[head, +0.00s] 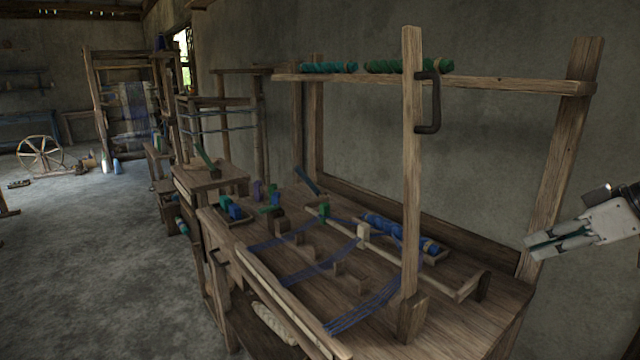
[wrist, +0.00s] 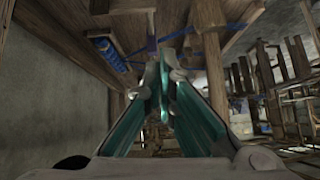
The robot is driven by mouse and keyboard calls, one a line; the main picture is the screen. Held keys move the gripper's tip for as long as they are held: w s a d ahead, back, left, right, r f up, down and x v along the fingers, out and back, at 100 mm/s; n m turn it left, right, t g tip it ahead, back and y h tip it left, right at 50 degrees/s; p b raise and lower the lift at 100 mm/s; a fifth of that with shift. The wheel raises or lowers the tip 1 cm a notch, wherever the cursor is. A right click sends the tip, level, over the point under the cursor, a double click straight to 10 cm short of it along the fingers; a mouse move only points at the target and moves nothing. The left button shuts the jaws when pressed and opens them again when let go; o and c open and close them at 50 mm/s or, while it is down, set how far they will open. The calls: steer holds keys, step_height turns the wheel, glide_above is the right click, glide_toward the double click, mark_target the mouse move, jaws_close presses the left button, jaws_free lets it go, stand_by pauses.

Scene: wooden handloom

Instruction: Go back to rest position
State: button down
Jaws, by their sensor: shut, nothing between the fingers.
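My gripper (head: 542,243) is at the right edge of the head view, beside the right post of the wooden handloom (head: 560,150). It is apart from the loom table and points left. In the wrist view its two teal-lined fingers (wrist: 163,75) come together at the tips, shut with nothing between them. The loom table carries blue threads (head: 365,310), a blue roll (head: 395,232) and several small wooden blocks. In the wrist view the picture appears upside down, with the table and a blue roll (wrist: 108,52) at the top.
A front post (head: 411,150) with a dark metal handle (head: 432,102) rises from the table. A crossbeam (head: 500,84) holds teal and green yarn. More looms and a spinning wheel (head: 40,155) stand at the back left. The floor (head: 90,270) left of the table is clear.

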steer(key=s+a+m+g+h, duration=0.1)
steer(key=s+a+g, duration=0.1)
steer(key=s+a, duration=0.45)
steer(key=s+a+m+g+h, duration=0.1)
steer(key=s+a+g, duration=0.15)
steer(key=a, duration=0.75)
steer(key=s+a+f+m+h, duration=0.2)
steer(key=s, duration=0.7)
steer(key=s+a+f+m+h, duration=0.1)
steer(key=s+a+m+h, duration=0.15)
steer(key=s, duration=0.65)
step_height(320, 180, up, 13)
steer(key=d+t+p, duration=0.1)
steer(key=t+p, duration=0.1)
steer(key=p, duration=1)
steer(key=shift+s+d+r, duration=0.15)
steer(key=shift+s, duration=0.05)
steer(key=shift+y, duration=0.25)
